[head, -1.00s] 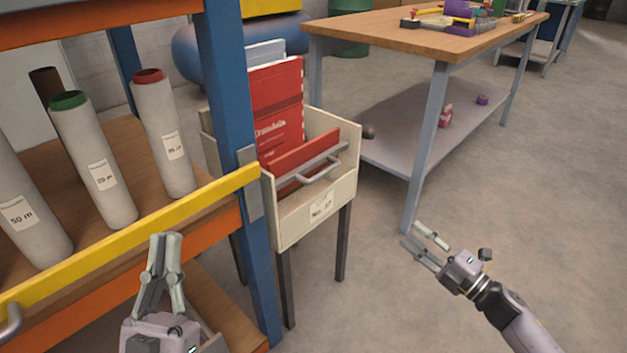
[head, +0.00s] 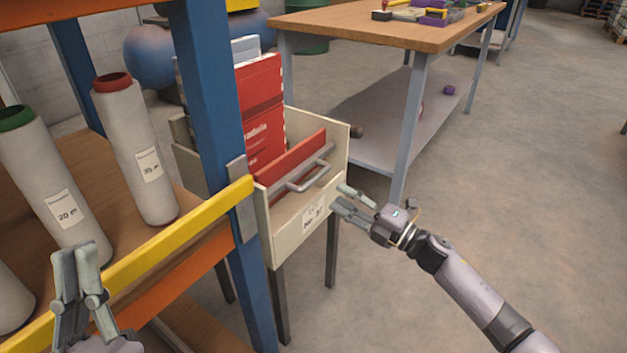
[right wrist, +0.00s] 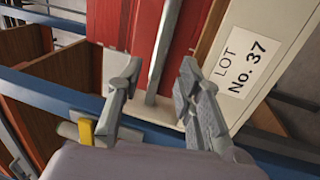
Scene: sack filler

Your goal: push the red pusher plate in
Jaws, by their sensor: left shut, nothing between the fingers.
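The red pusher plate (head: 292,165) stands inside a cream box (head: 282,223) on dark legs, with a grey bar handle (head: 308,179) on its front side. Red packs (head: 261,110) stand behind it. In the right wrist view the red plate (right wrist: 172,50) and the upright grey handle bar (right wrist: 160,62) show between the fingers. My right gripper (head: 340,200) is open and empty, close to the box's front right corner, near the handle. My left gripper (head: 78,275) is shut and empty in front of the shelf at the lower left.
A blue post (head: 215,130) and a yellow rail (head: 180,235) of the shelf stand left of the box. White rolls (head: 135,150) stand on the shelf. A wooden workbench (head: 390,25) is behind; the floor to the right is clear.

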